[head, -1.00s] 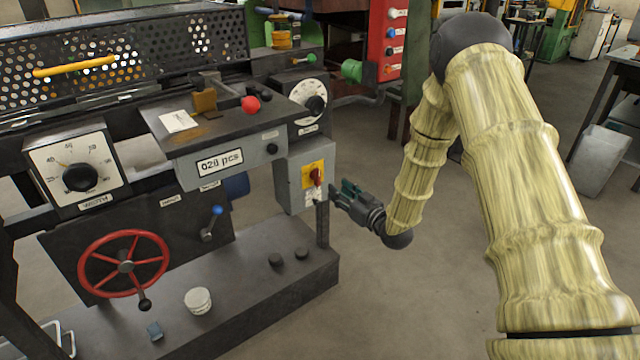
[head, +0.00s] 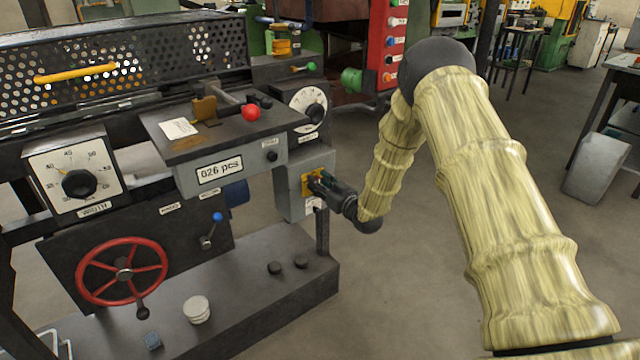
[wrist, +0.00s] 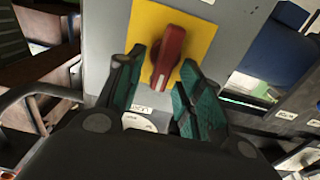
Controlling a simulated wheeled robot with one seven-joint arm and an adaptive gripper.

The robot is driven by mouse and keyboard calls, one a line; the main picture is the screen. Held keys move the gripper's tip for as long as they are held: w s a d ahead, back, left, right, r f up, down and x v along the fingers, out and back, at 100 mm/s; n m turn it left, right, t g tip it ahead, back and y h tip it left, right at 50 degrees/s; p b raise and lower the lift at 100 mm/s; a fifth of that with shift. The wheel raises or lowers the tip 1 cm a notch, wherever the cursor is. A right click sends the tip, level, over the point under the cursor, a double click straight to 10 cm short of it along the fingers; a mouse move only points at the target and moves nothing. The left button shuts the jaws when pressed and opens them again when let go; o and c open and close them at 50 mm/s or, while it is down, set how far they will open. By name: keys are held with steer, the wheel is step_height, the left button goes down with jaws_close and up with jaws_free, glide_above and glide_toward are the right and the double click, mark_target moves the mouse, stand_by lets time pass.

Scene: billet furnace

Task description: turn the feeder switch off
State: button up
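The feeder switch is a red rotary handle (wrist: 167,57) on a yellow plate (wrist: 195,22), mounted on a grey box (head: 290,205) at the right end of the machine. In the wrist view the handle stands slightly tilted from the plate's vertical. My gripper (wrist: 158,88) is open, with its green-padded fingers on either side of the handle's lower part. Gaps show between the pads and the handle, and I cannot tell whether either touches. In the head view my gripper (head: 318,180) is at the box and hides most of the handle. A label under the plate is partly covered.
Left of the switch are a counter panel (head: 219,170), a red ball knob (head: 250,112), a blue-tipped lever (head: 217,216) and a red handwheel (head: 122,271). A white dial (head: 308,106) sits above the box.

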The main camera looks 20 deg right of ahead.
steer(key=shift+c, duration=0.2)
jaws_close()
steer(key=shift+a+n, duration=0.1)
steer(key=shift+n, duration=0.3)
steer(key=shift+s+a+f+n+b, duration=0.1)
steer(key=shift+a+f+n+b, duration=0.25)
steer(key=shift+n+b, duration=1.6)
steer(key=shift+s+a+f+n+b, duration=0.15)
steer(key=shift+a+f+n, duration=0.2)
steer(key=shift+n, duration=3.35)
steer(key=shift+s+a+f+n+b, duration=0.1)
steer(key=shift+a+f+n+b, duration=0.2)
steer(key=shift+n+b, duration=1.65)
steer(key=shift+d+f+n+p, duration=0.1)
steer(key=shift+n+p, duration=0.75)
steer(key=shift+n, duration=0.25)
